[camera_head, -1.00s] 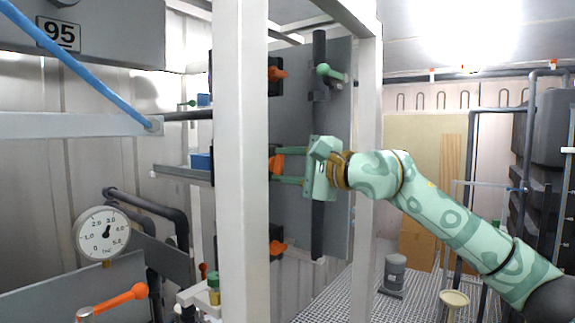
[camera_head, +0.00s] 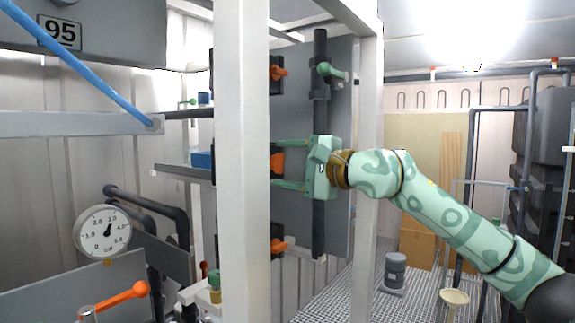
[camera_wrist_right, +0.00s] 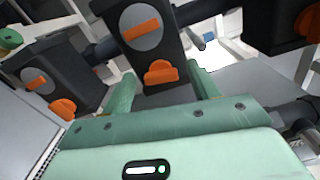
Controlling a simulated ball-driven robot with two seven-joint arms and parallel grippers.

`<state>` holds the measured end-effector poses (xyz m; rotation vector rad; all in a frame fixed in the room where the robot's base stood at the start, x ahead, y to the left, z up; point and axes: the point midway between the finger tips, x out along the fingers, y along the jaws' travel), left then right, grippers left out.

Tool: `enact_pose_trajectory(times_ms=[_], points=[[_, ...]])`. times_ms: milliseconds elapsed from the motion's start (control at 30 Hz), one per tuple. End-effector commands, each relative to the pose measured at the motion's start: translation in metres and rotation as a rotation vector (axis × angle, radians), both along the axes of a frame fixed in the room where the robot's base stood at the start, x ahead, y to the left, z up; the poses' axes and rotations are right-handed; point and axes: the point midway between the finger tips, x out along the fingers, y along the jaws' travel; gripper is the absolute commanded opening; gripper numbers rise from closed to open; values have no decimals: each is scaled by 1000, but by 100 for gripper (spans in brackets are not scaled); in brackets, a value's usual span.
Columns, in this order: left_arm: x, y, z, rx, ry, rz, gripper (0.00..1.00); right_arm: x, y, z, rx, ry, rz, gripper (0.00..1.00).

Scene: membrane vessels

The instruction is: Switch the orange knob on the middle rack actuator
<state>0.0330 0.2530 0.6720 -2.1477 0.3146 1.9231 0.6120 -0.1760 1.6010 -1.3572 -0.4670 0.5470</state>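The middle rack actuator shows its orange knob (camera_head: 277,161) just right of the white post, which hides most of its dark body. In the right wrist view, the middle actuator (camera_wrist_right: 170,48) has a grey disc with an orange bar, and its orange knob (camera_wrist_right: 160,73) faces my gripper. My right gripper (camera_head: 281,164) is open and empty. Its green fingers lie above and below the knob in the head view. In the right wrist view the fingers (camera_wrist_right: 162,80) are on either side of the knob, with visible gaps. My left gripper is not in view.
Other actuators have orange knobs above (camera_head: 278,73) and below (camera_head: 277,246). A dark vertical pipe (camera_head: 319,105) with a green handle (camera_head: 330,70) stands behind my right gripper. White posts (camera_head: 242,160) flank the workspace closely. Open grating floor (camera_head: 335,300) lies at lower right.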

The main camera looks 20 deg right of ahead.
Motion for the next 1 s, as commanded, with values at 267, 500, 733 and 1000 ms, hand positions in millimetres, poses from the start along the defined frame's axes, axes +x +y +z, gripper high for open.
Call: enact_pose_trajectory(times_ms=[267, 500, 733, 1000], points=[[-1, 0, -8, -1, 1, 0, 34, -14, -12, -2, 1, -1, -1, 60], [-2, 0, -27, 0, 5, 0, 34, -63, -51, -5, -1, -1, -4, 60], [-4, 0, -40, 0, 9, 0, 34, -107, -84, -4, -2, 1, -3, 60], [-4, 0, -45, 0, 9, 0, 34, -128, -100, -1, -1, 1, -1, 60]])
